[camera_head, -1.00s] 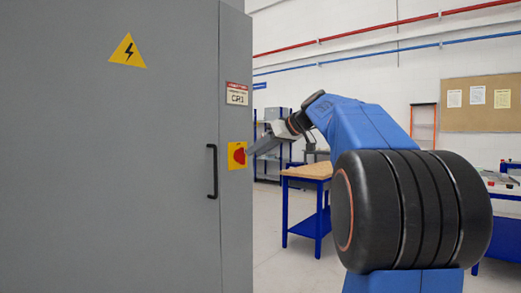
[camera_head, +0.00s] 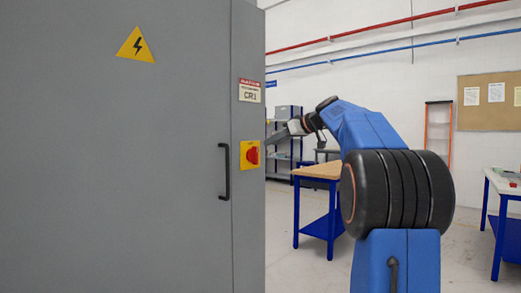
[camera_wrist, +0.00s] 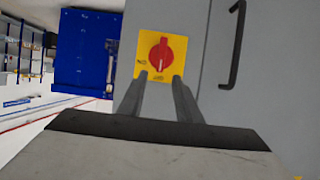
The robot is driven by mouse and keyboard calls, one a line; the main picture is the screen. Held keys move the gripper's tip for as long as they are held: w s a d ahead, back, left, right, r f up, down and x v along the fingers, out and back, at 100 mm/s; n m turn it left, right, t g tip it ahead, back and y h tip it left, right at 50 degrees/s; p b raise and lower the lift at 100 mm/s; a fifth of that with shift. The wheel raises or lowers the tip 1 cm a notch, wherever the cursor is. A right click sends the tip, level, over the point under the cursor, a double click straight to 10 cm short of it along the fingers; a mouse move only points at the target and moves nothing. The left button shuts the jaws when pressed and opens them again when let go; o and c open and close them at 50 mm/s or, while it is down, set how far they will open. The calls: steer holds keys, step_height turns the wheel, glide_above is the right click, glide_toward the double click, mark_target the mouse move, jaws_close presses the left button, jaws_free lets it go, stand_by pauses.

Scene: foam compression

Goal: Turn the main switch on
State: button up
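The main switch is a red rotary knob (camera_head: 253,156) on a yellow plate (camera_head: 243,164), on the narrow right strip of the grey cabinet front. In the wrist view the red knob (camera_wrist: 161,53) sits near the top centre, with its grip bar upright in the picture. My gripper (camera_wrist: 159,76) is open, with its two fingers apart and nothing between them. The fingertips overlap the plate's lower edge in that view, one on each side below the knob. I cannot tell whether they touch the plate. In the head view my gripper (camera_head: 274,138) is right beside the switch.
A black door handle (camera_head: 225,171) stands out left of the switch. A label (camera_head: 249,91) is above it. A wooden-topped blue workbench (camera_head: 318,171) stands behind my arm, with shelving (camera_head: 289,123) further back. Bare floor shows right of the cabinet.

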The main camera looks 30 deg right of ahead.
mark_target(257, 149)
steer(key=x, duration=0.8)
steer(key=shift+w+a+f, duration=0.1)
jaws_close()
